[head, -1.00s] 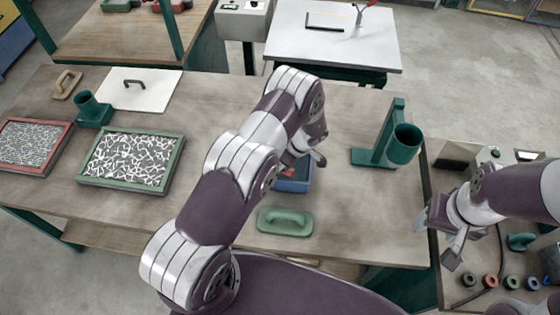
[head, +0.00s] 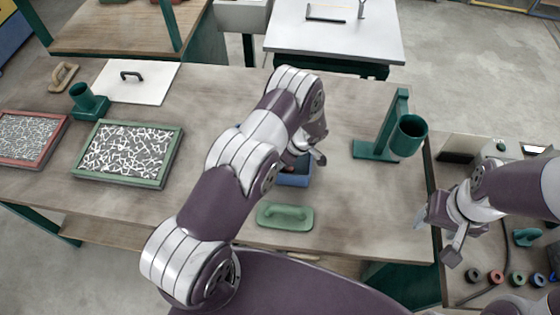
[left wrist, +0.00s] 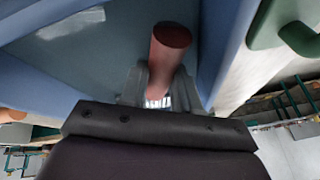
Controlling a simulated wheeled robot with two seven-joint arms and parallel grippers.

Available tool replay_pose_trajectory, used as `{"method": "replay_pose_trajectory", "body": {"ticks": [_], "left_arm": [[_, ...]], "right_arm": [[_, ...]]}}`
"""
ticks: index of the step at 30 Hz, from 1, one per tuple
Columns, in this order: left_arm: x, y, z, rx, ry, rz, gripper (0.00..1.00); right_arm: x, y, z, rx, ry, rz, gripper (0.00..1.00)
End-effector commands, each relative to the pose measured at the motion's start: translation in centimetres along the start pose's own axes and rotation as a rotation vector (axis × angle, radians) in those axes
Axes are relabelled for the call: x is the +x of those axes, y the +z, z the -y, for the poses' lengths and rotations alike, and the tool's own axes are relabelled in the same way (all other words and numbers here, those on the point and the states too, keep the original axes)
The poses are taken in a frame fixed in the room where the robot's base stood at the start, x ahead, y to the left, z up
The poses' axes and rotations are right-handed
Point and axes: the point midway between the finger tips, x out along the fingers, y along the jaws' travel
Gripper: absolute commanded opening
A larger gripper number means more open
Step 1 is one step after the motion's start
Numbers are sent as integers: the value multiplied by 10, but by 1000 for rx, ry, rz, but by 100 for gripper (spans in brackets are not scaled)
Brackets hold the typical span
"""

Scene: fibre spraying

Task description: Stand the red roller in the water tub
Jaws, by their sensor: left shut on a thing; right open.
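The blue water tub (head: 295,180) stands on the table, mostly hidden behind my left arm in the head view. My left gripper (head: 312,160) is over the tub. In the left wrist view, the left gripper (left wrist: 158,88) is shut on the red roller (left wrist: 170,45), whose round reddish end points away from the fingers. The blue tub walls (left wrist: 212,40) rise on both sides of it. I cannot tell whether the roller touches the tub floor. My right gripper (head: 437,236) is open and empty, at the right, past the table's edge.
A green float (head: 285,216) lies just in front of the tub. A green stand with a cup (head: 408,136) is to the right. Framed fibre panels (head: 126,152), a green holder (head: 88,104) and a white board (head: 136,82) lie on the left. The table between tub and stand is clear.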

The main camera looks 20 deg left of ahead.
Motion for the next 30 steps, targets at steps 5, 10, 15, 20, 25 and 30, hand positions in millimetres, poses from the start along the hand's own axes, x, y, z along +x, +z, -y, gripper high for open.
{"method": "replay_pose_trajectory", "body": {"ticks": [5,10,15,20,25,30], "left_arm": [[4,2,-1,0,0,0,0],[4,2,-1,0,0,0,61],[4,2,-1,0,-1,0,61],[-3,2,-2,0,1,0,61],[-33,3,-3,0,5,-1,61],[-71,3,-3,0,5,0,61]], "right_arm": [[4,0,0,0,0,0,61],[4,0,0,0,0,0,61],[4,0,0,0,0,0,61],[9,1,0,0,0,0,61],[22,3,0,0,0,0,61],[35,4,0,0,0,0,61]]}}
